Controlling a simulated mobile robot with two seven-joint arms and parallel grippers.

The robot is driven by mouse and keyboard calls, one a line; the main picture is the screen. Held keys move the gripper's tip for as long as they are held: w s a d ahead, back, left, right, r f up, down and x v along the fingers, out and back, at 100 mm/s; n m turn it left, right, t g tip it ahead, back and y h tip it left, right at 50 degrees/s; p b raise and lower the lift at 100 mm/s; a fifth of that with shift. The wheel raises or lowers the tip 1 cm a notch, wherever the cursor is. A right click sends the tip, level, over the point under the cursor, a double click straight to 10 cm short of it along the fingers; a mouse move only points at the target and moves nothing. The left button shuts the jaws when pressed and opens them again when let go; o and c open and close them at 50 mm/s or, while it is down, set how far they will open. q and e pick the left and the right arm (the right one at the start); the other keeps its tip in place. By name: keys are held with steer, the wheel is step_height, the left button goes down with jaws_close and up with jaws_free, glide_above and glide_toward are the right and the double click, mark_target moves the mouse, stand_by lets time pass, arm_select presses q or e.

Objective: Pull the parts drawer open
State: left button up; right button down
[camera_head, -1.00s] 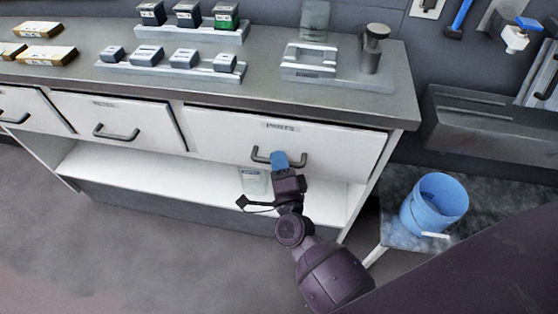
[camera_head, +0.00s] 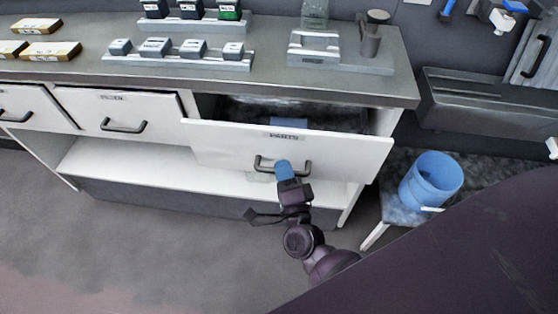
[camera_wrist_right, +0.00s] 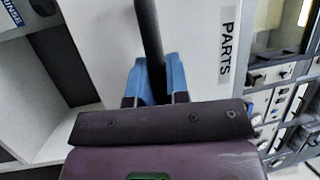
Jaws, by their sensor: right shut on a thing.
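The parts drawer (camera_head: 230,145) has a white front labelled PARTS and stands partly open under the right end of the counter. A dark gap shows above its front, with a bluish thing inside that I cannot make out. My right gripper (camera_head: 284,170) is shut on the drawer's dark bar handle (camera_head: 263,163). In the right wrist view the blue fingertips (camera_wrist_right: 157,78) sit on both sides of the handle (camera_wrist_right: 149,35), beside the PARTS label (camera_wrist_right: 227,48). My left gripper is not in view.
The counter (camera_head: 280,80) carries racks of small blocks, boxes and a grey fixture (camera_head: 340,55). A closed drawer (camera_head: 120,115) is at the left. A blue bucket (camera_head: 430,180) stands at the right on a low surface. The floor in front is clear.

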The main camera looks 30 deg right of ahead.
arm_select(q)
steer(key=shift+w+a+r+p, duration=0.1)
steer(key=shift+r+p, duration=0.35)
steer(key=shift+p, duration=0.05)
arm_select(e)
steer(key=s+a, duration=0.8)
steer(key=s, duration=0.4)
steer(key=shift+s+a, duration=0.15)
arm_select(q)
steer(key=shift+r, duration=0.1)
arm_select(e)
steer(key=c, duration=1.4)
jaws_free()
